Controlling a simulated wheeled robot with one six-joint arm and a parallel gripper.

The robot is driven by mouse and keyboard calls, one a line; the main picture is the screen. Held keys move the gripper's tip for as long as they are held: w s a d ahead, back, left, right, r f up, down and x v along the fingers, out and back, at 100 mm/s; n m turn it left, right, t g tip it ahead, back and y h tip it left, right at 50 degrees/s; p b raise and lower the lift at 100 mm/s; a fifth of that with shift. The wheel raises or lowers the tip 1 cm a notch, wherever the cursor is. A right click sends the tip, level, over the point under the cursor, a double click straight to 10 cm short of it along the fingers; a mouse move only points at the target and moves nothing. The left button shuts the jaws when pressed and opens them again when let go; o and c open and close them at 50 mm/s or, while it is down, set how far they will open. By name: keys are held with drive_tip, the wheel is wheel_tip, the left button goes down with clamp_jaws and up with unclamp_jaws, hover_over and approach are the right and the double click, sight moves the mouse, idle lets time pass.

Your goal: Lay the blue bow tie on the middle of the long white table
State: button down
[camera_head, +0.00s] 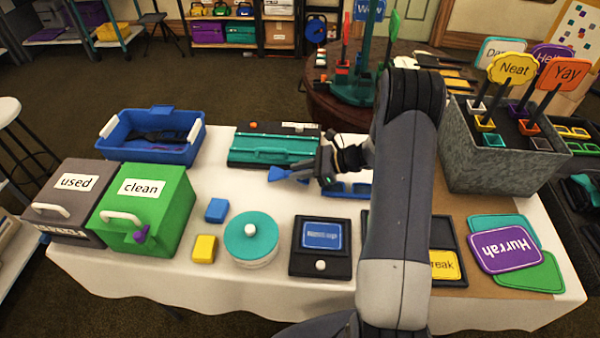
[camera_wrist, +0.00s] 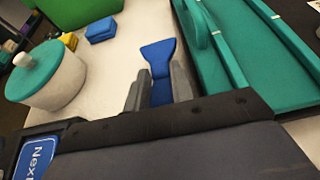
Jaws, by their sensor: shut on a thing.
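My gripper (camera_head: 296,173) is shut on the blue bow tie (camera_head: 276,174) over the middle part of the long white table (camera_head: 222,180). In the wrist view the bow tie (camera_wrist: 158,53) sticks out past the fingertips of my gripper (camera_wrist: 160,82), with its flared end pointing away and its centre between the fingers. Its other end is partly hidden by the fingers. I cannot tell whether the bow tie touches the table cloth.
A teal case (camera_head: 272,147) lies just behind my gripper. In front stand a white pot with a teal lid (camera_head: 250,236), a black-framed sign (camera_head: 321,247), and blue (camera_head: 216,210) and yellow (camera_head: 204,249) blocks. Green (camera_head: 148,209) and grey (camera_head: 74,201) boxes stand left.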

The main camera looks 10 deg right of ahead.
drive_tip(key=shift+f, duration=0.55)
drive_tip(key=shift+f+b, duration=0.55)
drive_tip(key=shift+s+f, duration=0.1)
drive_tip(key=c, duration=1.2)
unclamp_jaws()
drive_tip(key=shift+s+f, duration=0.1)
drive_tip(key=shift+f, duration=0.05)
drive_tip(key=shift+c, duration=0.2)
drive_tip(key=shift+d+r+p, duration=0.1)
drive_tip(key=shift+r+p, duration=0.6)
drive_tip(key=shift+r, duration=0.1)
drive_tip(key=b+v, duration=0.1)
drive_tip(key=v, duration=1)
drive_tip(key=shift+d+r, duration=0.3)
drive_tip(key=shift+d, duration=0.05)
